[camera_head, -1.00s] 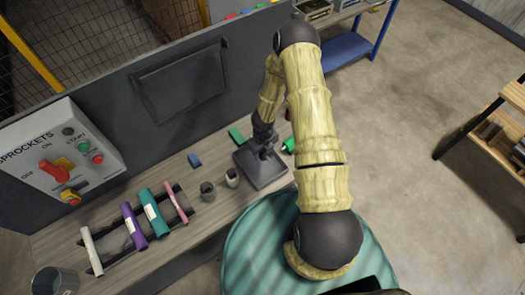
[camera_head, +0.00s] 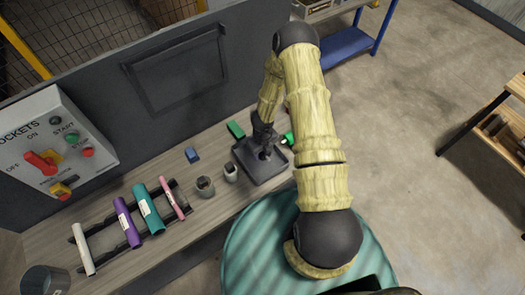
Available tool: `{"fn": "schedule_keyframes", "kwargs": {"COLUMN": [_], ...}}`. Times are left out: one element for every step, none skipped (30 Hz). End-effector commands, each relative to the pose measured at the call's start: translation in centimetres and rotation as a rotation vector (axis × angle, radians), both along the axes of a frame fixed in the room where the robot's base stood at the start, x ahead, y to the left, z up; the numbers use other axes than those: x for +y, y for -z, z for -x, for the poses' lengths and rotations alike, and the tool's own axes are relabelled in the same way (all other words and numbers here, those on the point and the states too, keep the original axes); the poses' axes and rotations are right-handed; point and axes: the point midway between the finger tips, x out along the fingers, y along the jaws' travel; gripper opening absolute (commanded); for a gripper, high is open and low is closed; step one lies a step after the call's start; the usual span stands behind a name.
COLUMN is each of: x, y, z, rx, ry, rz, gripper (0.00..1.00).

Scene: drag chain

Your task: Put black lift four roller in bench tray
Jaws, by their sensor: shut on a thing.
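A dark square tray (camera_head: 265,174) lies on the bench near its right end, below my arm. My gripper (camera_head: 265,153) is over this tray, pointing down, with its fingers at or just above the tray floor. It is shut on a small dark thing, most likely the black roller, which I cannot tell apart from the dark fingers and tray. Whether the held thing touches the tray floor is not clear.
Left of the tray stand two small cups (camera_head: 205,186), (camera_head: 231,172). A blue block (camera_head: 192,155) and a green block (camera_head: 236,129) lie behind. A rack holds white, purple, teal (camera_head: 148,209) and pink rolls. A control box (camera_head: 55,145) stands at left.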

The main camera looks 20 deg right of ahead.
Motion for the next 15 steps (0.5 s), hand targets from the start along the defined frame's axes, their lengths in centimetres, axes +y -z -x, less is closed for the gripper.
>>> {"fn": "schedule_keyframes", "kwargs": {"x": [0.0, 0.0, 0.0, 0.0, 0.0, 0.0, 0.0, 0.0, 0.0, 0.0, 0.0, 0.0, 0.0, 0.0, 0.0], "y": [0.6, 0.7, 0.9, 1.1, 1.3, 1.5, 1.7, 1.8, 2.1, 2.2, 2.3, 2.5, 2.6, 2.7, 2.8], "z": [0.0, 0.0, 0.0, 0.0, 0.0, 0.0, 0.0, 0.0, 0.0, 0.0, 0.0, 0.0, 0.0, 0.0, 0.0], "rx": [0.0, 0.0, 0.0, 0.0, 0.0, -0.001, 0.0, 0.0, -0.001, -0.001, -0.001, -0.001, -0.001, -0.001, -0.001], "ry": [0.0, 0.0, 0.0, 0.0, 0.0, 0.0, 0.0, 0.0, 0.0, 0.0, 0.0, 0.0, 0.0, 0.0, 0.0], "rz": [0.0, 0.0, 0.0, 0.0, 0.0, 0.0, 0.0, 0.0, 0.0, 0.0, 0.0, 0.0, 0.0, 0.0, 0.0], "gripper": [0.17, 0.17, 0.17, 0.17, 0.17, 0.17, 0.17, 0.17, 0.17, 0.17, 0.17, 0.17, 0.17, 0.17, 0.17]}}
